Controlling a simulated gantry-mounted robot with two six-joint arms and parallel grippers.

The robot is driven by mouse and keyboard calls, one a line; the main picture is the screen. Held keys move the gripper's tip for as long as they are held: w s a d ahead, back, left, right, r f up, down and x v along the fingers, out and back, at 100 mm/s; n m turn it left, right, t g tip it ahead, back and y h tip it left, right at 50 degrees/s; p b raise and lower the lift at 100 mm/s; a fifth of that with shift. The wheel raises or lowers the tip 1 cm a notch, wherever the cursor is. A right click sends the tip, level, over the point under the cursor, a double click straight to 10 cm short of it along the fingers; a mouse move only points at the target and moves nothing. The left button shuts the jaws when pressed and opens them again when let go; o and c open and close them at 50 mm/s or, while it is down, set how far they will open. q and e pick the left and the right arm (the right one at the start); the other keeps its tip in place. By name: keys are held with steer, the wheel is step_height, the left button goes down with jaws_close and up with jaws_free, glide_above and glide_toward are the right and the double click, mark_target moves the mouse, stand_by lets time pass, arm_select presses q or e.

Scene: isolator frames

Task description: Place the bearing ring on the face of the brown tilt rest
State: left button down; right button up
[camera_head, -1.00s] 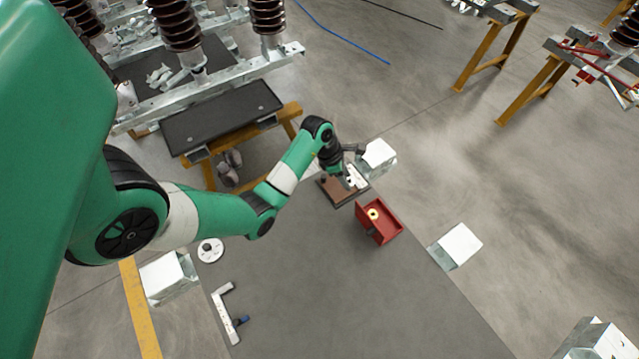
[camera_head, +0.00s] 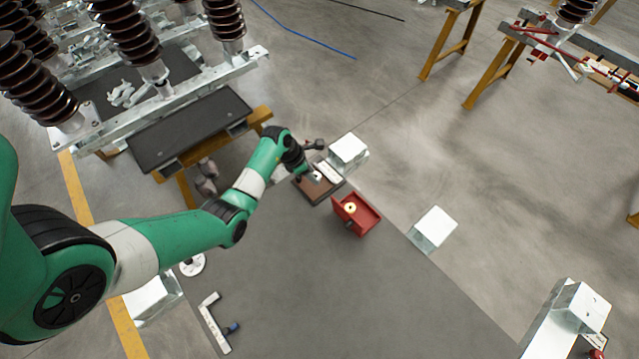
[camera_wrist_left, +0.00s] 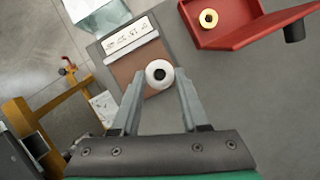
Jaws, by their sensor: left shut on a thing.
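The brown tilt rest (camera_head: 322,193) stands at the far edge of the grey table, with a white marked strip along its far side; it also shows in the left wrist view (camera_wrist_left: 126,66). My left gripper (camera_head: 313,176) is over the rest. In the left wrist view my left gripper (camera_wrist_left: 160,82) is shut on the pale, round bearing ring (camera_wrist_left: 150,71), held between its fingertips in front of the brown face. I cannot tell whether the ring touches the face. My right gripper is not in view.
A red tray (camera_head: 369,222) with a brass-coloured ring (camera_head: 350,208) in it stands right of the rest. A white-topped block (camera_head: 348,149) is just beyond the rest. A white disc (camera_head: 193,265) and an L-shaped piece (camera_head: 211,322) lie near the left edge. The table's middle is clear.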

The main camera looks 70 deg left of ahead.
arm_select(q)
steer(key=b, duration=0.3)
glide_above(324, 184)
steer(key=s, duration=0.2)
step_height(324, 184, down, 5)
steer(key=shift+r, duration=0.1)
steer(key=shift+w+a, duration=0.1)
steer(key=shift+w, duration=0.05)
steer(key=shift+w+f+b, duration=0.1)
steer(key=shift+f+b, duration=0.8)
steer(key=shift+f, duration=0.85)
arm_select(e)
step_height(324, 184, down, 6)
arm_select(q)
steer(key=shift+a, duration=0.1)
steer(key=shift+f, duration=0.15)
steer(key=shift+c, duration=2.1)
jaws_free()
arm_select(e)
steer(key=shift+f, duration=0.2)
